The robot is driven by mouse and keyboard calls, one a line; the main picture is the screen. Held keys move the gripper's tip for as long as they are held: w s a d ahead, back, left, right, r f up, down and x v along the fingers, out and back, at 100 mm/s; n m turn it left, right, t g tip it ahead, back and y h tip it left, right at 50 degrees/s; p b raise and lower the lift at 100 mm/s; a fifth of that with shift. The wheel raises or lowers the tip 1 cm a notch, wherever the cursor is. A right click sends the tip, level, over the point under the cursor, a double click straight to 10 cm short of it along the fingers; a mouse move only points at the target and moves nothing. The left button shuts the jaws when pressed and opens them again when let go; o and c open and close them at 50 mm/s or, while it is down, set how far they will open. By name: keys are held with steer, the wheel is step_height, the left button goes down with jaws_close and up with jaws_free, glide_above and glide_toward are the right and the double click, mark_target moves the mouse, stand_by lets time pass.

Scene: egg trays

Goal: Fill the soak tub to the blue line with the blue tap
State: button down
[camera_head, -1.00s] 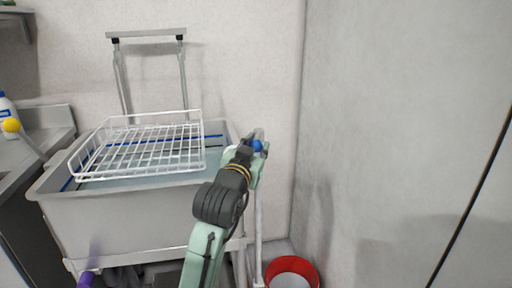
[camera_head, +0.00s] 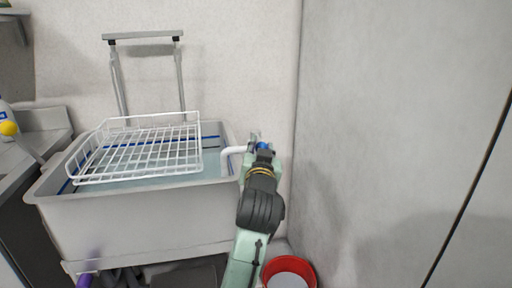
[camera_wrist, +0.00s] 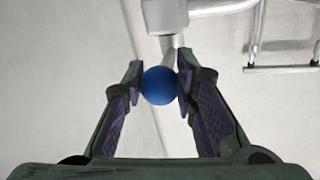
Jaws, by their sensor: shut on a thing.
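The soak tub (camera_head: 140,222) is a grey basin at the left in the head view. Water (camera_head: 212,165) stands in it, and a blue line (camera_head: 68,186) runs along its inner wall; my view does not show clearly how the water sits against the line. A white spout (camera_head: 232,150) reaches over the tub's right rim. The blue tap knob (camera_wrist: 159,86) is a round ball between my fingers in the wrist view. My gripper (camera_head: 261,147) is shut on it, to the right of the tub.
A white wire basket (camera_head: 140,152) rests across the tub. A red bucket (camera_head: 305,266) stands on the floor at the lower right. A grey wall is close on the right.

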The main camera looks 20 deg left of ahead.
steer(key=shift+w+d+n+g+y, duration=0.25)
steer(key=shift+n+y, duration=0.25)
steer(key=shift+y, duration=0.3)
steer(key=c, duration=1.3)
jaws_free()
steer(key=shift+s, duration=0.15)
steer(key=v, duration=0.7)
steer(key=shift+s+d, duration=0.1)
steer(key=shift+s, duration=0.05)
